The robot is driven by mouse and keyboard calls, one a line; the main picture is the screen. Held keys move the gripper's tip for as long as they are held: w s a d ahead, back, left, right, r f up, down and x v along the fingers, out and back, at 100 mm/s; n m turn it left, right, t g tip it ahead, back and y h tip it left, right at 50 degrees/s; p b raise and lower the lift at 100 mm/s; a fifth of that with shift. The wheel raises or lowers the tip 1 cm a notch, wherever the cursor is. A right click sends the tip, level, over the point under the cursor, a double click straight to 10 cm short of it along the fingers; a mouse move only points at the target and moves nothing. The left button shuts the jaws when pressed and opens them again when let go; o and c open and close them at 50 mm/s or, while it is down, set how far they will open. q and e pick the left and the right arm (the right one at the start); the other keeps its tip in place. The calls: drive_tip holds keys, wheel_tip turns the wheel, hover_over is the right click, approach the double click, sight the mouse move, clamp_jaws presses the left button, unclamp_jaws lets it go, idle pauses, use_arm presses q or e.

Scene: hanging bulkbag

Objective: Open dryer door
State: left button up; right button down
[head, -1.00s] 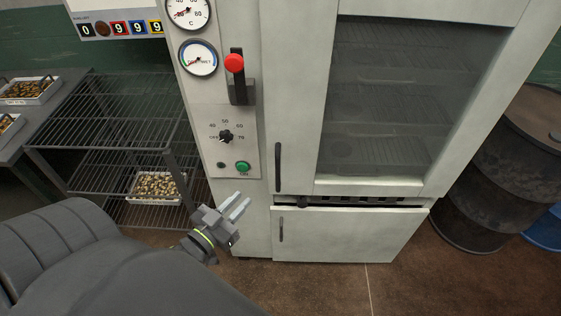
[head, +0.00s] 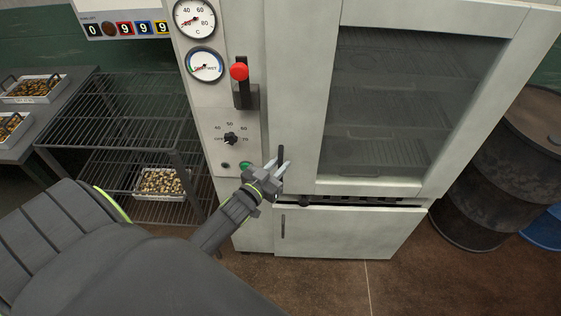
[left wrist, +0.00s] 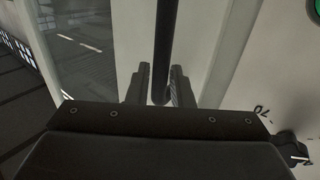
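The dryer is a pale grey cabinet with a glazed upper door (head: 305,80). The door's handle is a dark vertical bar (head: 281,155) on its left side. My left gripper (head: 279,169) is at the lower end of this handle. In the left wrist view the handle (left wrist: 163,50) comes down between the two separated fingers (left wrist: 160,88), with a gap on each side. The gripper is open. It hides the lower part of the handle in the head view. The door is shut. My right gripper is not in view.
A red-knobbed lever (head: 239,72), a dial and a green button (head: 246,166) are on the panel left of the door. A lower door (head: 350,232) is below. A wire rack (head: 125,120) stands left, and a dark barrel (head: 480,190) stands right.

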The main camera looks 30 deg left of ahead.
use_arm(q)
drive_tip(key=shift+w, duration=0.35)
clamp_jaws()
drive_tip(key=shift+d+f, duration=0.1)
